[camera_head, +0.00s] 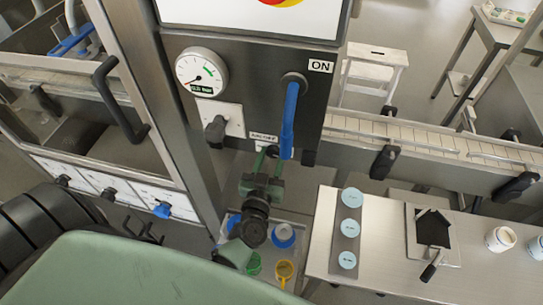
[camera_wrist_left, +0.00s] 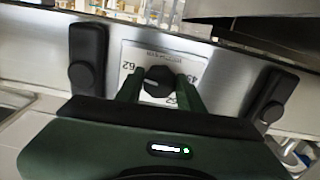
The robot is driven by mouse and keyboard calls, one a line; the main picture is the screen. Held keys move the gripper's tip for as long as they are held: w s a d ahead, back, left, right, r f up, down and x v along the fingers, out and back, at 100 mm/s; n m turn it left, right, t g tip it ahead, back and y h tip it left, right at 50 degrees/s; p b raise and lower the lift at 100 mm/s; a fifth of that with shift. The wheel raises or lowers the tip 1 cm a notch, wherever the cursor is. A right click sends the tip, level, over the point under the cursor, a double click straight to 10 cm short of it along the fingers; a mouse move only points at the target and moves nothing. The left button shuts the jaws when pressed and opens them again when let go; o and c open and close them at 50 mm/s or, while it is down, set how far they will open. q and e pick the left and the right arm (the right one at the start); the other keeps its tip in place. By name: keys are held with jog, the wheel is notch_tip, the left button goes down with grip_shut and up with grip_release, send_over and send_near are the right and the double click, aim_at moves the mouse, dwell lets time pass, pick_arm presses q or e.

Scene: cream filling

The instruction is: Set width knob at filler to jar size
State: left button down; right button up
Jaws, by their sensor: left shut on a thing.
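The filler (camera_head: 262,65) stands in the upper middle of the head view, with a gauge, a blue lever and an ON label. My left gripper (camera_head: 262,160) reaches up to a small labelled plate under the filler. In the left wrist view its green fingers (camera_wrist_left: 158,95) are shut on the black width knob (camera_wrist_left: 157,78). The knob sits on a white plate (camera_wrist_left: 133,52) with printed numbers, including 62 and one that looks like 45. A pale mark shows on the knob's left part; its exact setting is unclear. The knob is hidden in the head view.
A conveyor (camera_head: 400,133) with black clamps (camera_head: 384,161) runs right from the filler. The steel table (camera_head: 400,205) holds blue discs (camera_head: 350,197), a scraper-like tool (camera_head: 433,245) and a white jar (camera_head: 500,239). Dark handles (camera_wrist_left: 88,60) flank the knob in the wrist view.

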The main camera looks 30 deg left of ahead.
pick_arm(q)
jog(key=n, duration=0.2)
jog(key=shift+n, duration=0.4)
jog(key=n, duration=0.2)
jog(key=shift+n+p, duration=0.35)
jog(key=shift+n, duration=0.05)
jog(key=n, duration=0.5)
jog(key=n+b, duration=0.1)
jog(key=n, duration=0.5)
jog(key=shift+d+n, duration=0.1)
jog(key=shift+n, duration=0.2)
jog(key=n+b, duration=0.2)
jog(key=n, duration=0.3)
jog(key=shift+r+n, duration=0.1)
jog(key=shift+n, duration=0.6)
jog(key=c, duration=0.9)
grip_release()
